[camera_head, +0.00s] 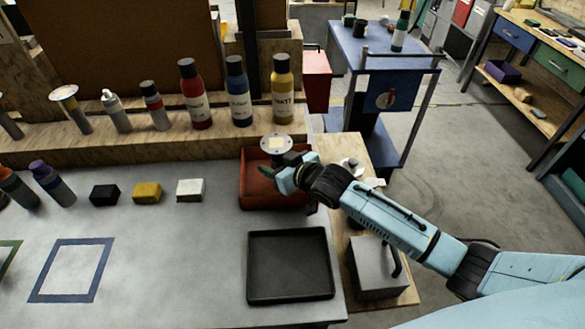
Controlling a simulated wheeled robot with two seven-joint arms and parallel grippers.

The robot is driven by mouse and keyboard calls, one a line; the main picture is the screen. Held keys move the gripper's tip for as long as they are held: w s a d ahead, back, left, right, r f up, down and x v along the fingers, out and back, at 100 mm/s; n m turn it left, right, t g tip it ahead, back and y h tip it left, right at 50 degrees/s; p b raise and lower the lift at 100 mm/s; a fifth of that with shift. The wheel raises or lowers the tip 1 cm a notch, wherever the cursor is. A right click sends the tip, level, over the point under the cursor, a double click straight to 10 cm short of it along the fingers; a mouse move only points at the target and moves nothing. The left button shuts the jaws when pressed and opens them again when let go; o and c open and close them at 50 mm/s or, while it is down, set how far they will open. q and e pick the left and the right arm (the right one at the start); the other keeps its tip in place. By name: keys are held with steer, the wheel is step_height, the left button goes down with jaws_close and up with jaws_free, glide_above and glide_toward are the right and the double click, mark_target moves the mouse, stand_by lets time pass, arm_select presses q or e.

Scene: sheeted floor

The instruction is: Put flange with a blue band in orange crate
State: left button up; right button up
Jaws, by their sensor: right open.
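A pale round flange (272,144) shows over the orange crate (258,196), close to my right gripper. A blue band on it cannot be made out. Its lower part is partly hidden, so I cannot tell whether it rests on the crate floor. My right gripper (284,178) is over the crate, its fingers beside and just below the flange's disc. It is open. The crate's right part is hidden behind the gripper and wrist. My left gripper is out of view.
A black tray (290,265) lies in front of the crate. Black (104,194), yellow (148,193) and white (190,189) blocks sit to its left. Several bottles stand on the wooden shelf (150,150) behind.

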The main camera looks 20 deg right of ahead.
steer(key=p+v, duration=0.1)
steer(key=v, duration=1)
steer(key=shift+r, duration=0.15)
